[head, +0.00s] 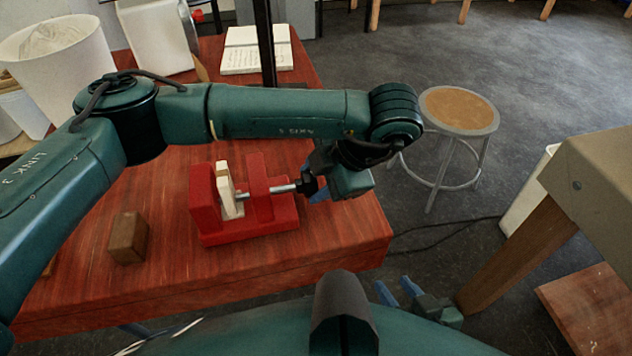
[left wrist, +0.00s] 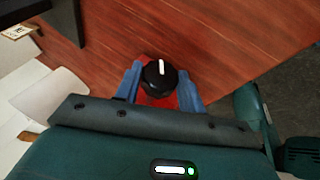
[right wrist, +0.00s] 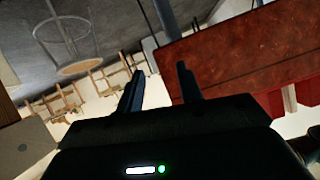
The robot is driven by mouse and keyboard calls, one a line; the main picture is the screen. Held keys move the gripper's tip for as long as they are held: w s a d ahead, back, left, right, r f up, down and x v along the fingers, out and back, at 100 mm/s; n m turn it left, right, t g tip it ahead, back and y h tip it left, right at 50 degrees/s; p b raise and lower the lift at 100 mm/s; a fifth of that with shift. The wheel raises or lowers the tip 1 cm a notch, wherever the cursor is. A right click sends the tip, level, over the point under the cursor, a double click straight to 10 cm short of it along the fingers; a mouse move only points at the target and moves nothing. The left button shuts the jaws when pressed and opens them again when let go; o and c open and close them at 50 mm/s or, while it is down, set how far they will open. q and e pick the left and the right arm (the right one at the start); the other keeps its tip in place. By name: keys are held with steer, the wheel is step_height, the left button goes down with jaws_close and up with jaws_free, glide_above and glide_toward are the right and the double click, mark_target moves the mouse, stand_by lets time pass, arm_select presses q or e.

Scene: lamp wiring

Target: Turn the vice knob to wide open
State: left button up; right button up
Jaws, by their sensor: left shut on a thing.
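The red vice (head: 250,227) stands on the red wooden table, with a pale block (head: 228,190) upright between its jaws. A steel screw (head: 284,188) runs out of its right side to the black vice knob (head: 307,184). My left gripper (head: 313,180) is shut on the knob, partly hidden behind the wrist. In the left wrist view the black knob (left wrist: 159,80) sits between the blue fingers, its white mark pointing nearly straight up. My right gripper (head: 398,288) is open and empty, low in front of the table; its spread fingers also show in the right wrist view (right wrist: 160,72).
A brown wooden block (head: 128,238) lies left of the vice. An open notebook (head: 256,50) and a dark post (head: 265,45) are at the back. A round stool (head: 459,108) stands right of the table. My left arm spans above the vice.

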arm_select(q)
steer(key=shift+s+f+n+t+y+b, duration=0.2)
steer(key=shift+n+t+y+b, duration=0.1)
steer(key=shift+t+b, duration=0.65)
steer(key=shift+t+y+b, duration=0.4)
steer(key=shift+t+b, duration=0.2)
steer(key=shift+t, duration=0.15)
steer(key=shift+d, duration=0.1)
arm_select(e)
steer(key=shift+s+d+r+t, duration=0.25)
steer(key=shift+s+d+t, duration=0.05)
steer(key=shift+d+t, duration=0.15)
steer(key=shift+s+d+r+t, duration=0.25)
steer(key=shift+s+d+t, duration=0.05)
steer(key=shift+d+t, duration=0.15)
steer(key=shift+s, duration=0.1)
arm_select(q)
steer(key=o, duration=1)
steer(key=shift+c, duration=0.2)
steer(key=shift+r, duration=0.1)
